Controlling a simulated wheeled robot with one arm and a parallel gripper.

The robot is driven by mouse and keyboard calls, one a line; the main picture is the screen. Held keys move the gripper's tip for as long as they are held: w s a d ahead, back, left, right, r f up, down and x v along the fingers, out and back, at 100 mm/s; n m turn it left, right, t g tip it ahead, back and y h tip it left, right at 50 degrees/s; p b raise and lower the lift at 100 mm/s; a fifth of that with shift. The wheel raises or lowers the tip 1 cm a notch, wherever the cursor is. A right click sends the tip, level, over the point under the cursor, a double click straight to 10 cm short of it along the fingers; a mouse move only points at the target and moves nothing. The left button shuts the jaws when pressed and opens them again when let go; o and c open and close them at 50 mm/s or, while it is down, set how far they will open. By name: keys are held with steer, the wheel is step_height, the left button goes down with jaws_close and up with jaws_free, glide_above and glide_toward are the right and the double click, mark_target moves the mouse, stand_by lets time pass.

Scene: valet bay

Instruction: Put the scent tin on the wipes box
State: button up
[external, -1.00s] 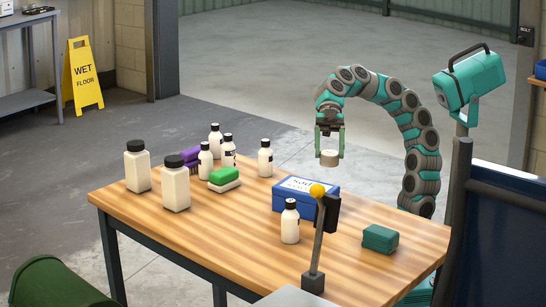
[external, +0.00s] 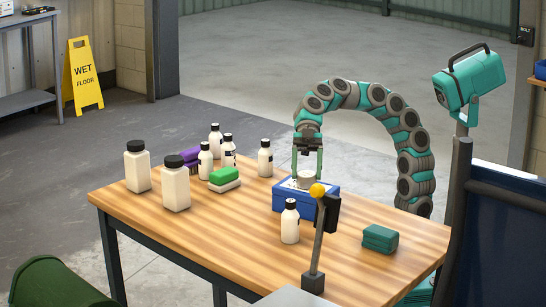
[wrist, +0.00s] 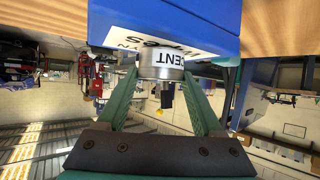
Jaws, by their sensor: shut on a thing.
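The scent tin (external: 306,179) is a small pale round tin. It is between the fingers of my gripper (external: 307,172), which is shut on it. In the wrist view the tin (wrist: 161,66) shows the letters "CENT" between the green fingers (wrist: 160,85). The wipes box (external: 292,203) is blue with a white label on top and stands on the wooden table. The tin is over the box's top, at or very near the surface; I cannot tell whether it touches. The wrist view shows the blue box (wrist: 180,22) right beside the tin.
A white bottle (external: 290,222) stands in front of the box, by a post with a yellow knob (external: 317,190). A green block (external: 380,238) lies to the right. Several bottles, a green-and-white sponge (external: 224,178) and purple cloths stand left.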

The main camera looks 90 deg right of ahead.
steer(key=shift+f+b, duration=0.3)
steer(key=o, duration=1.4)
steer(key=shift+r, duration=0.1)
steer(key=shift+c, duration=0.2)
steer(key=shift+d+r+p, duration=0.2)
steer(key=shift+r+p, duration=0.1)
steer(key=shift+r, duration=0.05)
steer(key=v, duration=1.1)
steer(key=shift+d, duration=0.2)
steer(key=shift+s, duration=0.1)
